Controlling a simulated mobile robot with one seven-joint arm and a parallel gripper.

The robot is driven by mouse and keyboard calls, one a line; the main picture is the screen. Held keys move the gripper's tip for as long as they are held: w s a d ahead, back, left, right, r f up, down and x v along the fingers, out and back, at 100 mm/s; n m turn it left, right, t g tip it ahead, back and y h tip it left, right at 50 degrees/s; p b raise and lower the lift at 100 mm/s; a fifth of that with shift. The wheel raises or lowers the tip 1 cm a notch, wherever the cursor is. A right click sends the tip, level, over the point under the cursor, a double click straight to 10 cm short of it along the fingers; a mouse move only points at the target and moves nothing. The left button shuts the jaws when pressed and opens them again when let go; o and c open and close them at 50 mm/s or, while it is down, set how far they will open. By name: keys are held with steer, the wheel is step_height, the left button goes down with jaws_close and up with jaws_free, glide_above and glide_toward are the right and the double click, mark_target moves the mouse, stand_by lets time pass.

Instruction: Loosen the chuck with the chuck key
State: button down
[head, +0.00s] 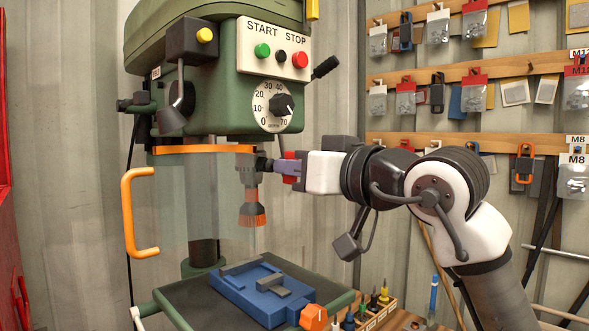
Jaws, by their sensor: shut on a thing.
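The drill press chuck (247,162) hangs below the green drill head. A dark tool with an orange lower end (252,213) hangs under it. My gripper (287,168) comes in from the right, level with the chuck, and is shut on the chuck key (265,164). The key points left, and its tip meets or nearly meets the chuck's right side. I cannot tell whether it is seated in a hole. Red parts show around the purple fingers, which hide part of the key.
A clear guard with an orange handle (140,213) hangs at the chuck's left. A blue vise (262,290) sits on the table below. A wooden rack (375,315) of small tools stands front right. Pegboard rails with hanging packets (475,95) line the right wall.

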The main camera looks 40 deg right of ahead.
steer(key=shift+s, duration=0.2)
steer(key=shift+s+d+b, duration=0.1)
steer(key=shift+s+b, duration=0.2)
steer(key=shift+s, duration=0.85)
steer(key=shift+s, duration=0.2)
steer(key=s, duration=0.7)
steer(key=shift+d+b, duration=0.3)
steer(key=shift+w, duration=0.1)
steer(key=w, duration=0.7)
steer(key=shift+w+a+p, duration=0.25)
steer(key=shift+a+p, duration=0.05)
steer(key=shift+p, duration=0.05)
